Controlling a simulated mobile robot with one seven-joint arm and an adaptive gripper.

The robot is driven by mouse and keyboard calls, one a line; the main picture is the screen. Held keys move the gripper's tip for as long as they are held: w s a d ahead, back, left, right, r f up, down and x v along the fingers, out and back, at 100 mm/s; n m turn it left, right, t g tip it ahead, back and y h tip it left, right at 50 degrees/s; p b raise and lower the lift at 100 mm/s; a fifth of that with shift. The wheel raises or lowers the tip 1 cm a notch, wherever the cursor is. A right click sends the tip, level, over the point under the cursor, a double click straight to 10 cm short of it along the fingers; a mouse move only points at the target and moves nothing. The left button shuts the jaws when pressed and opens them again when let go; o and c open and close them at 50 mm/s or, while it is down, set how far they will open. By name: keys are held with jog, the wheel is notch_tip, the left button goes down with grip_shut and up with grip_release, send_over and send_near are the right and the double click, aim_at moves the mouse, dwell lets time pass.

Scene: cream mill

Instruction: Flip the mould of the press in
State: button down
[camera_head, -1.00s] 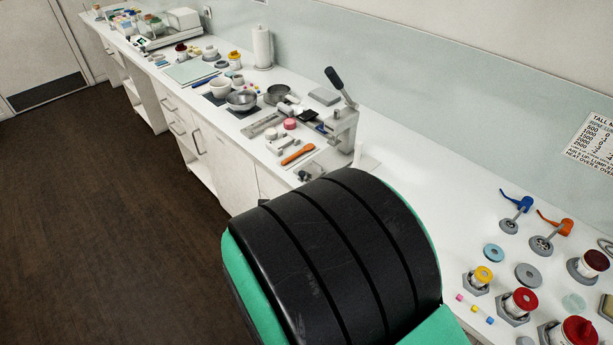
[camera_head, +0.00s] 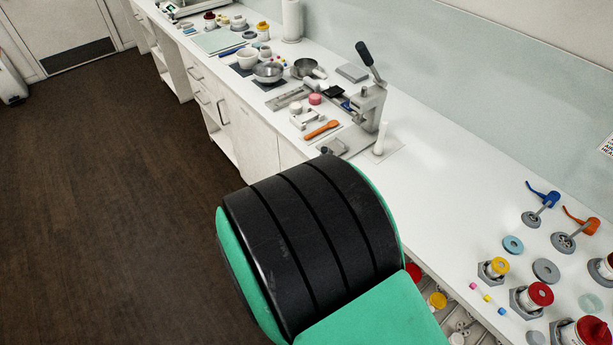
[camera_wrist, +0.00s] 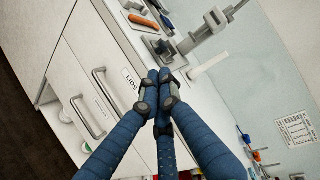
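The lever press (camera_head: 369,106) stands on the counter, a grey metal frame with a black-handled lever raised up and back. It also shows in the wrist view (camera_wrist: 198,37), tilted by the camera angle. Its base plate (camera_head: 337,144) reaches towards the counter's front edge. My arm hides part of that area, and I cannot clearly make out the mould or which way it faces. My gripper (camera_wrist: 159,77) has blue ribbed fingers that converge with dark tips together. It looks empty, in front of the drawers and short of the press.
An orange spatula (camera_head: 322,130), pink pieces, bowls (camera_head: 268,71) and a pan lie left of the press. A white post (camera_head: 381,139) stands right of it. Jars (camera_head: 532,295) and blue and orange levered tools crowd the right counter. Drawers front the counter; dark floor (camera_head: 110,180) is open.

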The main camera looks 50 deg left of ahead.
jog(key=b+x, duration=0.3)
jog(key=x, duration=1)
jog(key=shift+w, duration=0.2)
jog(key=w+p, duration=0.1)
jog(key=w, duration=1)
jog(key=shift+w, duration=0.4)
jog(key=shift+p, duration=0.3)
jog(key=p+v, duration=0.3)
jog(key=v, duration=1.1)
